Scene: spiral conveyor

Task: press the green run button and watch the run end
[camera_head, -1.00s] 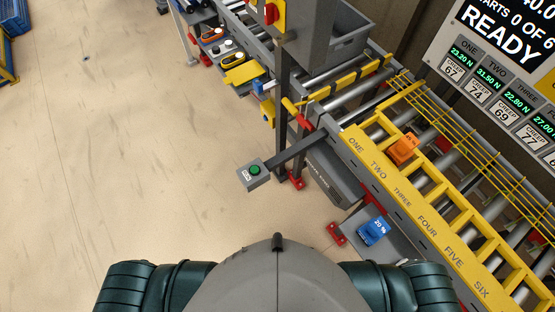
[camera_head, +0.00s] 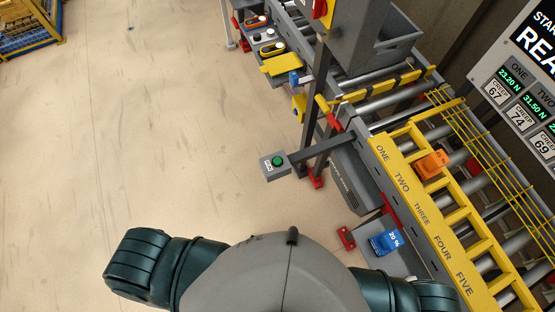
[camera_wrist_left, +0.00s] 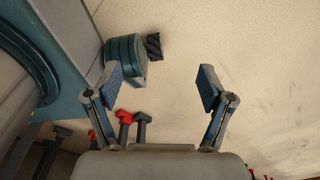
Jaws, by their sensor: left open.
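The green run button (camera_head: 278,161) sits on a small grey box (camera_head: 277,171) in the middle of the head view. The box is held out to the left on an arm from a dark post of the conveyor. My left gripper (camera_wrist_left: 162,85) shows in the left wrist view with its two fingers wide apart and nothing between them. The head view shows neither gripper, so I cannot tell the left gripper's distance from the button. A display board (camera_head: 525,75) at the upper right is partly cut off and shows the letters "REA".
The conveyor's yellow lane plate (camera_head: 421,210) is marked ONE to FIVE. An orange block (camera_head: 431,164) lies in the lanes, and a blue block (camera_head: 384,243) lies on a lower grey plate. Bare floor (camera_head: 150,130) is free left of the button box.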

